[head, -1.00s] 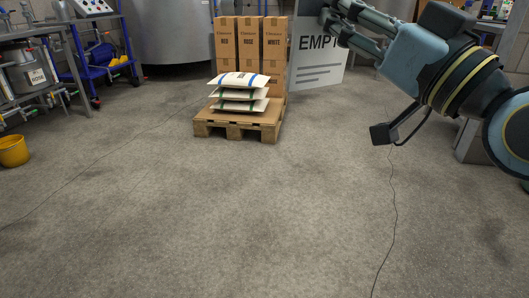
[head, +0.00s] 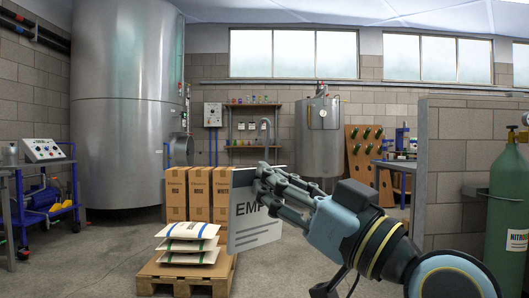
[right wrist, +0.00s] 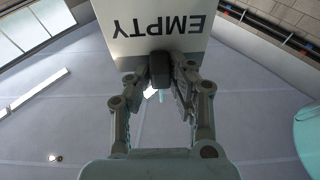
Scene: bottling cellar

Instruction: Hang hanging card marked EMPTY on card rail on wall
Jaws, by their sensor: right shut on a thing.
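A white hanging card marked EMPTY (head: 250,225) is held up in front of me in the head view, partly covered by my fingers. My right gripper (head: 268,180) is shut on the card near its upper right. The right wrist view shows the card (right wrist: 120,30) upside down, with the fingertips of the gripper (right wrist: 160,72) on its edge. The lower lines of print are too small to read. I cannot make out the card rail for certain. My left gripper is not in view.
A large steel tank (head: 125,120) stands at the left. A block wall (head: 465,150) and a green nitrogen cylinder (head: 506,210) are at the right.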

